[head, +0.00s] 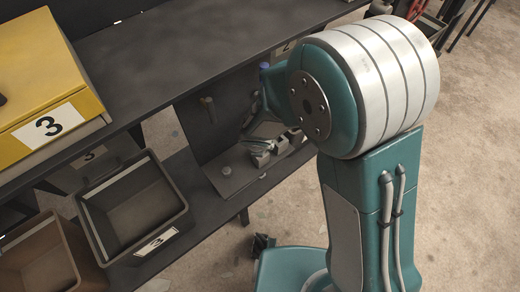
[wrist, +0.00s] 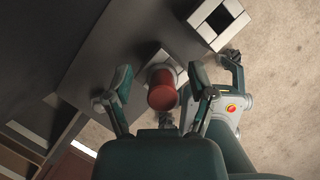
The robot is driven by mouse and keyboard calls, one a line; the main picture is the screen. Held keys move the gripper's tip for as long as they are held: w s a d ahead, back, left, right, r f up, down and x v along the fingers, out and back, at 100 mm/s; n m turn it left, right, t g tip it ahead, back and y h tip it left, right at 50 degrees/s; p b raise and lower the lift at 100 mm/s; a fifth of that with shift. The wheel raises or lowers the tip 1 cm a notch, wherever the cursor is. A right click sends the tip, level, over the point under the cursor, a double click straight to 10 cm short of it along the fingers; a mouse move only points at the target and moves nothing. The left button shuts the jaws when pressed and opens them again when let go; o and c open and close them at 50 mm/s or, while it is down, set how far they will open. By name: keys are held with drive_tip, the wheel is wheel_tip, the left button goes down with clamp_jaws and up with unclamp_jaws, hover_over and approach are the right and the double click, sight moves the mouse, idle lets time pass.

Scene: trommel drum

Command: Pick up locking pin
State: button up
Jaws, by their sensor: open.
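In the wrist view, a red cylinder (wrist: 162,95) with a rounded top stands at a pale square base (wrist: 160,62). It may be the locking pin, but I cannot tell for sure. My gripper (wrist: 160,76) is open, with one finger to each side of the red cylinder in the picture. I cannot tell how far below the fingers it is. In the head view, my gripper (head: 258,115) is small and partly hidden by my arm, over the lower shelf. The red cylinder is not visible there.
The dark upper shelf (head: 170,55) overhangs the lower shelf (head: 200,215) close to my arm. A black bin (head: 140,205), a brown bin (head: 45,262) and a yellow box (head: 45,75) are at left.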

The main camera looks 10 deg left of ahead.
drive_tip(key=shift+a+f, duration=0.15)
drive_tip(key=shift+a, duration=0.2)
drive_tip(key=shift+d, duration=0.6)
clamp_jaws()
drive_tip(key=shift+a, duration=0.2)
drive_tip(key=shift+s, duration=0.1)
